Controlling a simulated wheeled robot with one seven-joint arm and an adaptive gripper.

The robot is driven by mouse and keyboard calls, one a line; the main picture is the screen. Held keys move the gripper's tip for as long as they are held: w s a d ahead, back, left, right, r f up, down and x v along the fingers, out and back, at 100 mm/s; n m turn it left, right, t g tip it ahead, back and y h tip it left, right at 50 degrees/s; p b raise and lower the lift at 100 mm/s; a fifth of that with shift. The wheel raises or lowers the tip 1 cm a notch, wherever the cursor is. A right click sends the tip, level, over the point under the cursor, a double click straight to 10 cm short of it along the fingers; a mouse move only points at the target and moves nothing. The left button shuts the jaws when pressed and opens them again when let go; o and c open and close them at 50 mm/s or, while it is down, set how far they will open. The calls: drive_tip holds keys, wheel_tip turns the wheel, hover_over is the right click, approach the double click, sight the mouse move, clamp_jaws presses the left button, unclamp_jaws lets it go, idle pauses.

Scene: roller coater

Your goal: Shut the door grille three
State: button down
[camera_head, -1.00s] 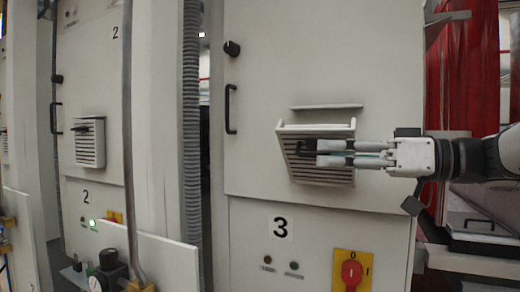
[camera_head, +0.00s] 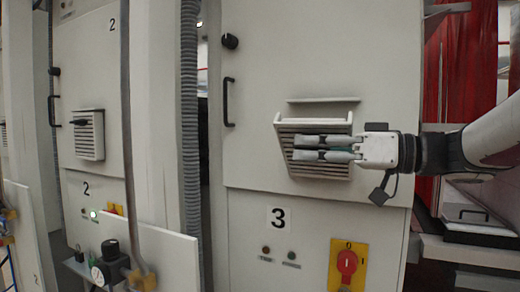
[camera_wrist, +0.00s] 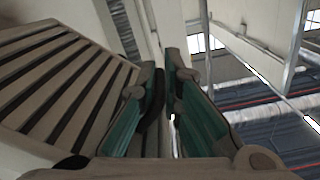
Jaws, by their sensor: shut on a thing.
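Grille three (camera_head: 313,172) is a slatted pale panel on the cabinet door above the label "3". Its top rim stands out from the door, so it is tilted open. It fills the left of the wrist view (camera_wrist: 50,75). My gripper (camera_head: 297,148) comes from the right, with its two fingers lying across the front of the grille. It is shut on the grille's black handle (camera_wrist: 155,97), which shows between the fingers in the wrist view. In the head view the fingers hide the handle.
A thin ledge (camera_head: 324,100) sits on the door just above the grille. A black door handle (camera_head: 229,102) and knob (camera_head: 230,41) are to the left. A red switch on a yellow plate (camera_head: 348,265) is below. Cabinet two's grille (camera_head: 90,148) sits nearly flush.

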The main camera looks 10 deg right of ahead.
sight(313, 133)
drive_tip(key=shift+b, duration=0.35)
drive_tip(key=shift+w+d+r+m+b, duration=0.4)
drive_tip(key=shift+w+r+m+b, duration=0.25)
drive_tip(key=shift+m+b, duration=0.3)
drive_tip(key=shift+w+d+r+m+b, duration=0.45)
drive_tip(key=shift+r+m+b, duration=0.3)
drive_tip(key=shift+b, duration=0.25)
drive_tip(key=shift+w+d+r+m, duration=0.65)
drive_tip(key=shift+w+r+m, duration=0.2)
drive_tip(key=shift+m, duration=0.35)
drive_tip(key=shift+w+d+r+m+p, duration=0.25)
drive_tip(key=shift+w+d+m+p, duration=0.15)
drive_tip(key=shift+w+m, duration=0.25)
drive_tip(key=shift+w+d+r+m+p, duration=0.25)
drive_tip(key=shift+w+d+m, duration=0.25)
drive_tip(key=shift+m, duration=0.25)
drive_tip(key=shift+w, duration=0.1)
drive_tip(key=c, duration=1.7)
unclamp_jaws()
drive_tip(key=shift+r, duration=0.1)
